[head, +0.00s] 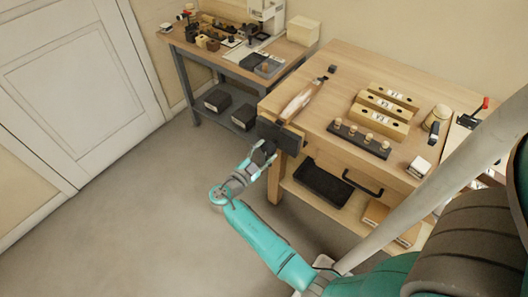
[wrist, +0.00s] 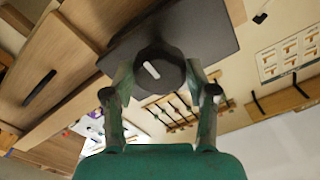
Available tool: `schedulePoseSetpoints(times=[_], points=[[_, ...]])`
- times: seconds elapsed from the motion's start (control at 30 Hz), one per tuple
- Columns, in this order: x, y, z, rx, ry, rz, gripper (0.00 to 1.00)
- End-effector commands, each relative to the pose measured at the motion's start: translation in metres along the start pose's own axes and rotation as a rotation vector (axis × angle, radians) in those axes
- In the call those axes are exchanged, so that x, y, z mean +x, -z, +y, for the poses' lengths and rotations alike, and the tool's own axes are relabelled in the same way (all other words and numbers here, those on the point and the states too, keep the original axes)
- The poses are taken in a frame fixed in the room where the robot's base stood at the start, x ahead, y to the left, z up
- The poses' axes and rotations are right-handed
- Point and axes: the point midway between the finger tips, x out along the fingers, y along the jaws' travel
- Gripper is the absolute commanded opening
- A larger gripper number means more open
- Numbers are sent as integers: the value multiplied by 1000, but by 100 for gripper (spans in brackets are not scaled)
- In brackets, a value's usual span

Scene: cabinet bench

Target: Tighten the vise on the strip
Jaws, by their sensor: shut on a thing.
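The vise (head: 280,136) is a dark block on the front left corner of the wooden bench. A pale, narrow strip (head: 300,101) lies on the bench top just behind the vise; I cannot tell how firmly it is clamped. In the wrist view, the vise's dark plate (wrist: 205,35) carries a round black knob (wrist: 158,75) with a short white mark. My gripper (head: 265,150) is at the vise's front face. In the wrist view its two fingers stand on either side of the knob, shut on it. The strip is not clear in the wrist view.
On the wooden bench (head: 345,65) are light wooden blocks (head: 385,103) and a dark rack with several round pegs (head: 360,139). A drawer handle (head: 362,184) sticks out below. A second bench (head: 190,50) stands behind left. The floor (head: 150,190) to the left is clear.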

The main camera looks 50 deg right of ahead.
Motion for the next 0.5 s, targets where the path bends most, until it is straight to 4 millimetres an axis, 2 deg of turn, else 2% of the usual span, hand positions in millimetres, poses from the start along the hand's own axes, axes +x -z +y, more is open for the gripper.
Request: schedulePoseSetpoints(times=[0.23, 0.5], points=[[1, -1, 0, 241, 0, -1, 26], [1, 0, 0, 301, -1, -1, 26]])
